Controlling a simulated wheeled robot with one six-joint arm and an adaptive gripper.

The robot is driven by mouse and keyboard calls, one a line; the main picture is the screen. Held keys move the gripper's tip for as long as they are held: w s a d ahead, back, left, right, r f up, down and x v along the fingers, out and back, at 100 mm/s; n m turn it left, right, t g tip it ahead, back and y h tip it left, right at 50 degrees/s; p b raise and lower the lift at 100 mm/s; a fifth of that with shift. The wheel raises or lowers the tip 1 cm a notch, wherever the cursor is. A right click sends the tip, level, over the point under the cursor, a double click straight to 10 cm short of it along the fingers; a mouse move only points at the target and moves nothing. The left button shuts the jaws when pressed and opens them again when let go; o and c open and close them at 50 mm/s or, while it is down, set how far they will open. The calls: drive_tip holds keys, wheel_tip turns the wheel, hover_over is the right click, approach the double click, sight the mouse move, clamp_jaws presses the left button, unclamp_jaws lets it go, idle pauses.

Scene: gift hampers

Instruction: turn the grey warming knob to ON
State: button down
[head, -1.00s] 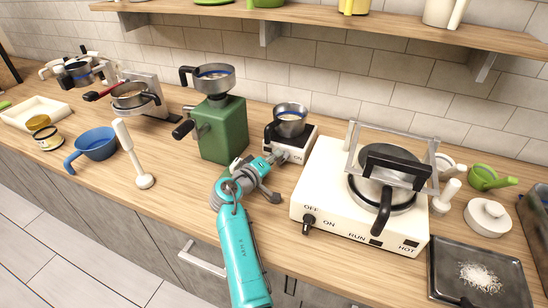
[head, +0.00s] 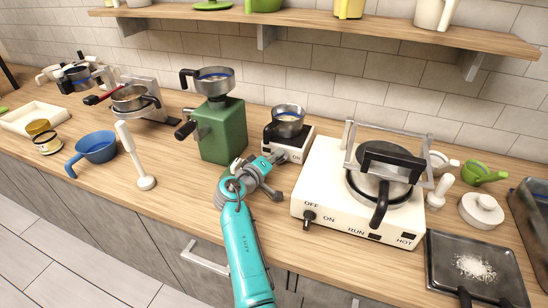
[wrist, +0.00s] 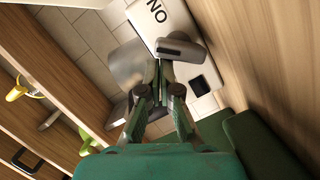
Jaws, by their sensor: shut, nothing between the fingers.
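The small white warmer (head: 304,146) stands on the counter with a steel cup (head: 287,121) on top. "ON" is printed on its front; it also shows in the wrist view (wrist: 165,22). The grey knob (wrist: 182,47) is on that front, below the lettering in the wrist view. In the head view my gripper's end covers the knob's area. My gripper (head: 274,158) is at the warmer's front, and its fingers (wrist: 159,68) are closed together with nothing between them. The tips are right at the knob's near side; I cannot tell whether they touch it.
A green grinder (head: 222,130) stands close on the left. A larger white hot plate (head: 333,207) with OFF, ON, RUN and HOT marks and its own black knob (head: 309,216) is on the right.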

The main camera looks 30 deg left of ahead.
drive_tip(key=shift+w+d, duration=0.1)
drive_tip(key=shift+d, duration=0.45)
drive_tip(key=shift+w+d, duration=0.15)
drive_tip(key=shift+d, duration=0.35)
drive_tip(key=shift+d+f, duration=0.1)
drive_tip(key=shift+d, duration=0.1)
idle(0.4)
